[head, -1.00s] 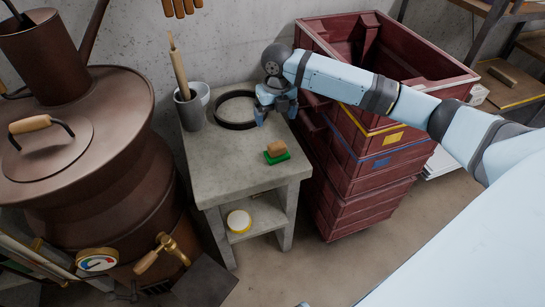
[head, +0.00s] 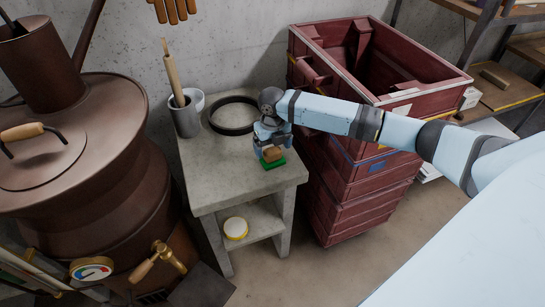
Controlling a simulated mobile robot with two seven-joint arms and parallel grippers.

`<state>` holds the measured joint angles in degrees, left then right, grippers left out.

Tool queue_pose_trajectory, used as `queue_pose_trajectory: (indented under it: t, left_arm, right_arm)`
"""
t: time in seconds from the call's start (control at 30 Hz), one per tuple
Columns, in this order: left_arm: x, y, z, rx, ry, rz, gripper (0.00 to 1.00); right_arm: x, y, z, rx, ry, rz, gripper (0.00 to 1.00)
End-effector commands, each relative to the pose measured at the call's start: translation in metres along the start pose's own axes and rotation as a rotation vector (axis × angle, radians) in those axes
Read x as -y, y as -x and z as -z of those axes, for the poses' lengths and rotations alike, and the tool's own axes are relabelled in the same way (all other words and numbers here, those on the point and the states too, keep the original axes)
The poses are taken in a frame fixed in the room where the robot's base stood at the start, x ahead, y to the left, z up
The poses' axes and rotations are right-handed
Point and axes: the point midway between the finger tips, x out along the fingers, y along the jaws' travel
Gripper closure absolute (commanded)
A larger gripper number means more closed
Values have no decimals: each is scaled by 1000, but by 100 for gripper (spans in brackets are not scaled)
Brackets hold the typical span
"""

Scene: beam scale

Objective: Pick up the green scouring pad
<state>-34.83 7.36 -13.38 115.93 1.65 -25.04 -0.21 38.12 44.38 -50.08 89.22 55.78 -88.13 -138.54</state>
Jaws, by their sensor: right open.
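The green scouring pad (head: 274,164) lies flat on the concrete stand (head: 228,173), near its front right edge. I cannot tell whether the fingers straddle or touch the block. The far part of the pad and block is partly hidden by the gripper. My left gripper is not in view.
A black ring (head: 233,115), a grey cup (head: 186,119) with a wooden-handled tool and a white cup stand at the stand's back. Stacked maroon crates (head: 345,190) rise close on the right. A copper still (head: 90,140) fills the left. A yellow-rimmed round item (head: 236,228) sits on the lower shelf.

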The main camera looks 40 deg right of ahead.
Motion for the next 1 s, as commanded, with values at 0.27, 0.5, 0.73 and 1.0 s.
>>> queue_pose_trajectory:
  t: [0.27,0.5,0.73,1.0]
  left_arm:
    - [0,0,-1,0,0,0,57]
    - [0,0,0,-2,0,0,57]
    - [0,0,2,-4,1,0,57]
    - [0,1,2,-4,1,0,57]
  right_arm:
    - [0,-23,0,1,0,0,12]
    - [0,-22,0,1,0,0,44]
    - [0,-22,0,1,0,0,71]
    - [0,-16,0,2,1,0,71]
